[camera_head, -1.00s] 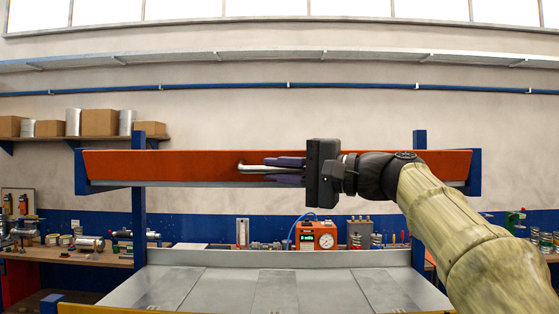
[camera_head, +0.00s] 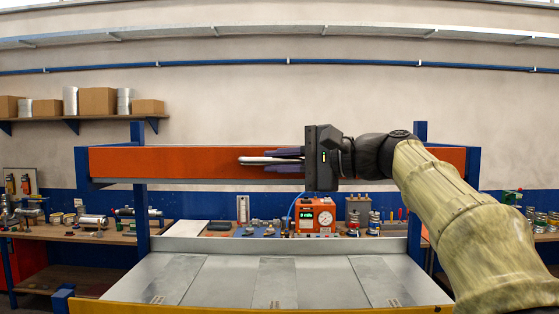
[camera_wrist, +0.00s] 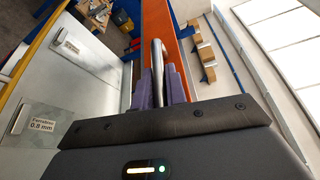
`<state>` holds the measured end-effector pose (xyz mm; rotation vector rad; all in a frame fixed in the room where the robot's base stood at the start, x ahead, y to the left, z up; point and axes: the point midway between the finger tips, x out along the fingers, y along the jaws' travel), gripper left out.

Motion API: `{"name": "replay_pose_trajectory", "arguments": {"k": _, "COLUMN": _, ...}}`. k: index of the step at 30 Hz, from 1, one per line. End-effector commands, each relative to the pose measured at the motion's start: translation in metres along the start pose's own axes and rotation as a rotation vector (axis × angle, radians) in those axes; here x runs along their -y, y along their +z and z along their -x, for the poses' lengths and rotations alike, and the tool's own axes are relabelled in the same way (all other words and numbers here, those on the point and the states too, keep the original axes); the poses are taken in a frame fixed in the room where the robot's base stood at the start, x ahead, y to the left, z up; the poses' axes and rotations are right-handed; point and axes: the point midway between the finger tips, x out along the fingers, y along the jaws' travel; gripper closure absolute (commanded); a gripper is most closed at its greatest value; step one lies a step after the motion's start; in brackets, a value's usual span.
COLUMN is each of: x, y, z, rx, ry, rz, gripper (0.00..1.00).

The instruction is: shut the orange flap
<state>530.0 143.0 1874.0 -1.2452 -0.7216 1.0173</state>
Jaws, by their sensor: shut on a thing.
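The orange flap (camera_head: 190,162) is a long panel held between blue posts above the metal worktop in the head view. It also shows as an orange strip in the wrist view (camera_wrist: 157,17). A pale metal handle (camera_head: 252,160) sticks out from its front; it also shows in the wrist view (camera_wrist: 158,62). My gripper (camera_head: 275,159) is at the flap's middle, its purple fingers shut on the handle. In the wrist view, the fingers (camera_wrist: 160,90) lie on both sides of the handle. Part of the flap is hidden behind my gripper and arm.
Below the flap is a sheet-metal worktop (camera_head: 230,280) with a yellow front edge (camera_head: 250,307). Blue posts (camera_head: 139,215) stand on either side. Behind are benches with tools and an orange gauge box (camera_head: 315,216). A shelf with boxes (camera_head: 97,101) is at upper left.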

Motion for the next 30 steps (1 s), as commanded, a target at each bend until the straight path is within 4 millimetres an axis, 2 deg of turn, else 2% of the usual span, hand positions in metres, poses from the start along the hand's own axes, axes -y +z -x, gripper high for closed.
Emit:
{"name": "replay_pose_trajectory", "arguments": {"k": 1, "x": 0.001, "y": 0.0, "z": 0.0, "rx": -0.002, "ry": -0.001, "rz": 0.001, "gripper": 1.0}}
{"name": "replay_pose_trajectory", "arguments": {"k": 2, "x": 0.001, "y": 0.0, "z": 0.0, "rx": -0.002, "ry": -0.002, "rz": 0.002, "gripper": 0.81}}
{"name": "replay_pose_trajectory", "arguments": {"k": 4, "x": 0.001, "y": 0.0, "z": 0.0, "rx": -0.002, "ry": -0.002, "rz": 0.002, "gripper": 0.67}}
{"name": "replay_pose_trajectory", "arguments": {"k": 5, "x": 0.001, "y": 0.0, "z": 0.0, "rx": -0.002, "ry": -0.002, "rz": 0.002, "gripper": 0.65}}
{"name": "replay_pose_trajectory", "arguments": {"k": 13, "x": 0.0, "y": 0.0, "z": 0.001, "rx": -0.001, "ry": -0.002, "rz": 0.002, "gripper": 0.65}}
{"name": "replay_pose_trajectory", "arguments": {"k": 17, "x": -0.001, "y": -0.001, "z": 0.007, "rx": -0.004, "ry": -0.003, "rz": 0.002, "gripper": 0.65}}
{"name": "replay_pose_trajectory", "arguments": {"k": 23, "x": -0.003, "y": -0.002, "z": 0.035, "rx": -0.006, "ry": -0.003, "rz": 0.004, "gripper": 0.65}}
{"name": "replay_pose_trajectory", "arguments": {"k": 30, "x": -0.003, "y": -0.002, "z": 0.084, "rx": -0.006, "ry": -0.003, "rz": 0.003, "gripper": 0.65}}
